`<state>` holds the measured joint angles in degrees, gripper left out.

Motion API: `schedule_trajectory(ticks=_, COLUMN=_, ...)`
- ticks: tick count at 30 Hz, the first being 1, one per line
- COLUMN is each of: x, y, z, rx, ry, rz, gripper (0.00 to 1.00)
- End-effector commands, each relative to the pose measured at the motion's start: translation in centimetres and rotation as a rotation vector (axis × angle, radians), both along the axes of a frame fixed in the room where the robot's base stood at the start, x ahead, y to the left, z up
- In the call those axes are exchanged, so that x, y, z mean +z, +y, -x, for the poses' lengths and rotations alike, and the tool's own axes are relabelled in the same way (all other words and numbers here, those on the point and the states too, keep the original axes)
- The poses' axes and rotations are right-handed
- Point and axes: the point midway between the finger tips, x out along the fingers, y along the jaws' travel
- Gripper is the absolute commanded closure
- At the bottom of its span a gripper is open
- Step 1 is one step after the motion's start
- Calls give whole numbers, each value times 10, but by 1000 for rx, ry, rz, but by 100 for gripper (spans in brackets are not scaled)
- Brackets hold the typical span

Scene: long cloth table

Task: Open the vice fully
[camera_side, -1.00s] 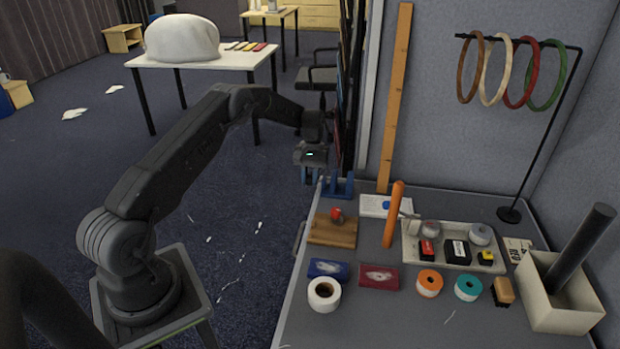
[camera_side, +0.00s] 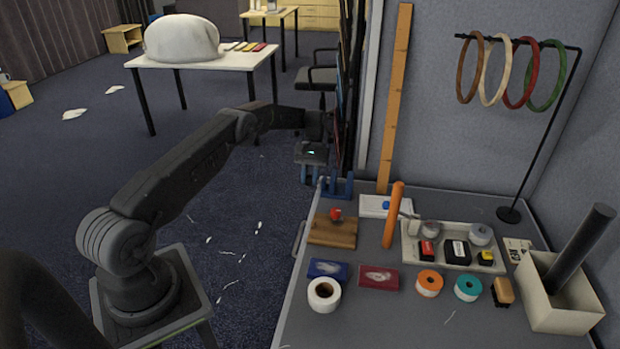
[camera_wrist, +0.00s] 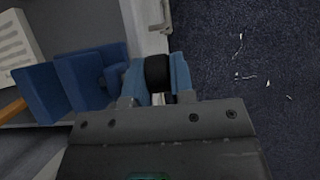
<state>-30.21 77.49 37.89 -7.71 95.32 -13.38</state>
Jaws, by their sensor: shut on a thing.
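The blue vice (camera_side: 338,188) stands at the far left corner of the grey table. In the wrist view its two upright blue jaws (camera_wrist: 85,78) show left of centre, with a gap between them. A black round knob (camera_wrist: 158,72) is on the vice's right side, past the table edge. My gripper (camera_side: 309,176) is at the left end of the vice. In the wrist view its light blue fingers (camera_wrist: 158,80) are shut on the black knob, one on each side. The knob's shaft is mostly hidden.
A wooden block with a red knob (camera_side: 335,214), a white card (camera_side: 385,206) and an orange rod (camera_side: 393,215) are near the vice. A tray (camera_side: 410,250) of small items is further right. Open floor lies left of the table.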

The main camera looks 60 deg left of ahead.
Motion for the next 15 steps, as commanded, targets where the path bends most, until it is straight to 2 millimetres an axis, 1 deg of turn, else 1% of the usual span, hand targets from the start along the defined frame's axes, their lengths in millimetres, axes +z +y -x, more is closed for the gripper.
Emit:
schedule_trajectory(ticks=1, x=1, y=0, z=-1, rx=1, ry=-3, rz=-2, gripper=77)
schedule_trajectory(ticks=4, x=1, y=0, z=0, rx=1, ry=-3, rz=-2, gripper=67)
schedule_trajectory(ticks=11, x=1, y=0, z=0, rx=1, ry=-2, rz=-1, gripper=67)
schedule_trajectory(ticks=15, x=5, y=2, z=-3, rx=1, ry=-3, rz=-2, gripper=67)
